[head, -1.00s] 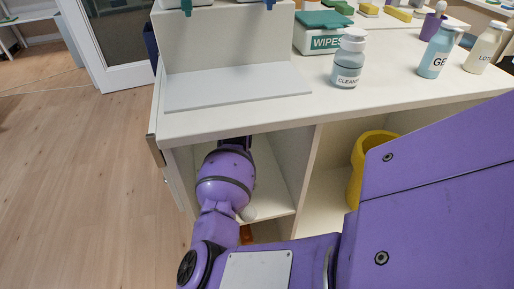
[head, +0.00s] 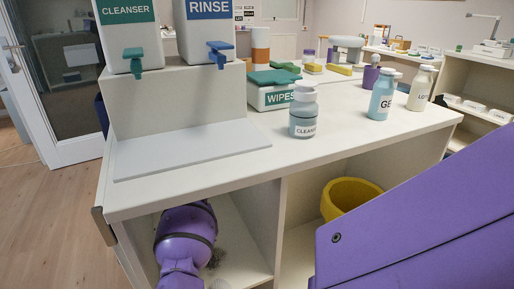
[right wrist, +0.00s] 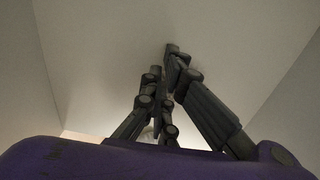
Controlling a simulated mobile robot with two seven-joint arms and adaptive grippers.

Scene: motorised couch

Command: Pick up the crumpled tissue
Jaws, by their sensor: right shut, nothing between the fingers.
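I cannot make out the crumpled tissue for certain in any view. In the head view, a pale rounded thing (head: 219,284) shows at the bottom edge, beside my purple arm in the left compartment, too cut off to name. My right gripper (right wrist: 164,60) is shut and empty in the right wrist view, its dark fingers close together against plain pale walls. A small pale patch shows low behind the fingers, too dim to identify. In the head view my right gripper is hidden inside the compartment. My left gripper is not in view.
The white counter (head: 350,135) overhangs the left compartment, and a divider (head: 264,225) closes its right side. A dark fuzzy patch (head: 217,257) lies beside my arm. A yellow bin (head: 350,192) stands in the right compartment. A cleaner bottle (head: 303,110) and wipes box (head: 271,97) stand on top.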

